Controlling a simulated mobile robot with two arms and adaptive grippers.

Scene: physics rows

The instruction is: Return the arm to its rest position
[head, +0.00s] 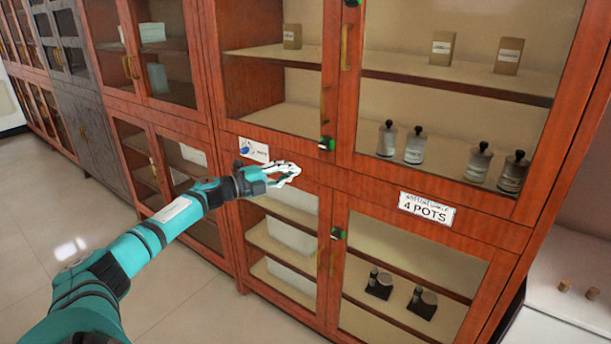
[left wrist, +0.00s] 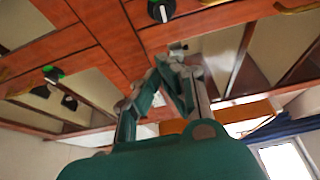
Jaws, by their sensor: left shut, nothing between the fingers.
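My left arm (head: 135,248), teal with black bands, reaches in from the lower left of the head view. Its gripper (head: 290,172) is shut and empty, in front of the wooden strip between the upper and lower doors of the red-brown cabinet (head: 380,172). In the left wrist view the gripper fingers (left wrist: 172,65) come together at their tips, with cabinet wood and glass behind them. I cannot tell whether the fingertips touch the cabinet. My right gripper does not show in either view.
The cabinet's glass doors look shut, with green-and-black knobs (head: 326,143) on their frames. Several lidded jars (head: 414,146) stand on a shelf above a "4 POTS" label (head: 427,209). A white counter (head: 570,300) is at the lower right. Open floor (head: 215,310) lies below the arm.

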